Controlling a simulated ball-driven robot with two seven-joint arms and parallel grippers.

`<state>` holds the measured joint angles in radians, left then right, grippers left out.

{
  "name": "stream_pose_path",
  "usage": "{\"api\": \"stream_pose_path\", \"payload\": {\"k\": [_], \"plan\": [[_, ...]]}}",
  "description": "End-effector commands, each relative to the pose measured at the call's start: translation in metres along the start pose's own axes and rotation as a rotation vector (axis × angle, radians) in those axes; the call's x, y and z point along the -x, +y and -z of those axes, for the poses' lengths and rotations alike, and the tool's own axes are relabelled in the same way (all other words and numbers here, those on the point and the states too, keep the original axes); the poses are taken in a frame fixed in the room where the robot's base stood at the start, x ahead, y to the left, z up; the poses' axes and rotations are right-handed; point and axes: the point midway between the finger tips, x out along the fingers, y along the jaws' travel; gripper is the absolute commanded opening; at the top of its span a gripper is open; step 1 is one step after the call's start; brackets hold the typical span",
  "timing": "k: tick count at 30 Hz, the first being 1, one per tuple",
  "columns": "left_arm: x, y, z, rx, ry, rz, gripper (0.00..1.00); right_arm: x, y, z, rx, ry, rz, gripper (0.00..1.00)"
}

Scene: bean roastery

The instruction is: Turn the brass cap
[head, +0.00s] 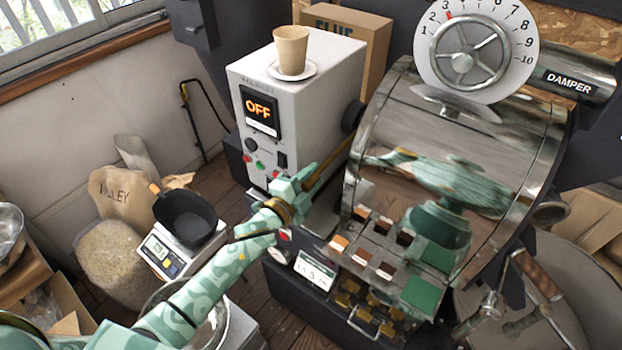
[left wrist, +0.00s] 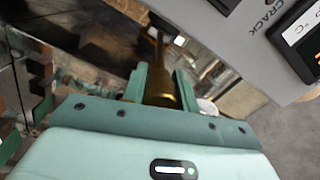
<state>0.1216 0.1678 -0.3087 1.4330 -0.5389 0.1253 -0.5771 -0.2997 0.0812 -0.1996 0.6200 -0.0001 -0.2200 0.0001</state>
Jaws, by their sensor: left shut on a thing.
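The brass cap (left wrist: 160,83) is between the two fingers of my left gripper (left wrist: 160,88) in the left wrist view. It is a tapered golden piece with a thin stem running away from the fingers. In the head view my left gripper (head: 292,190) is shut on it, between the white control box and the roaster drum. The brass piece (head: 326,167) slants up and right from the fingers towards the drum's left edge. Its far end and what it joins are hard to make out. My right gripper is not in view.
The white control box (head: 312,85) reads OFF and carries a paper cup (head: 291,48). The shiny drum (head: 430,130) mirrors my arm, with a numbered damper dial (head: 462,62) above. A scale (head: 165,250) with a black pan (head: 185,217) stands at left.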

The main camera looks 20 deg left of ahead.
Motion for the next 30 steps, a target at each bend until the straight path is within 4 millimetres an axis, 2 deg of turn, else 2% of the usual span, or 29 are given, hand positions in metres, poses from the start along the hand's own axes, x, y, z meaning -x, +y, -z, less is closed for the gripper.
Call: {"api": "stream_pose_path", "payload": {"k": [20, 21, 23, 24, 30], "plan": [[0.0006, 0.0016, 0.0, -0.067, 0.0, -0.003, 0.06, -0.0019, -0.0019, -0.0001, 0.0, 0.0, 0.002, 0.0], [0.0006, 0.0016, 0.0, -0.066, 0.0, -0.003, 0.32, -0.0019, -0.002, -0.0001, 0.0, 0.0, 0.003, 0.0], [0.0006, 0.0015, 0.0, -0.066, 0.0, -0.003, 0.48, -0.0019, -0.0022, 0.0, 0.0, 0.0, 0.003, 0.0], [0.0005, 0.0014, 0.0, -0.066, 0.0, -0.003, 0.51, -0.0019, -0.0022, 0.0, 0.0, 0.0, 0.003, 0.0], [0.0003, 0.0007, 0.0, -0.066, 0.0, -0.002, 0.51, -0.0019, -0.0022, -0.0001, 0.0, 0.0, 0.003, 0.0]]}}
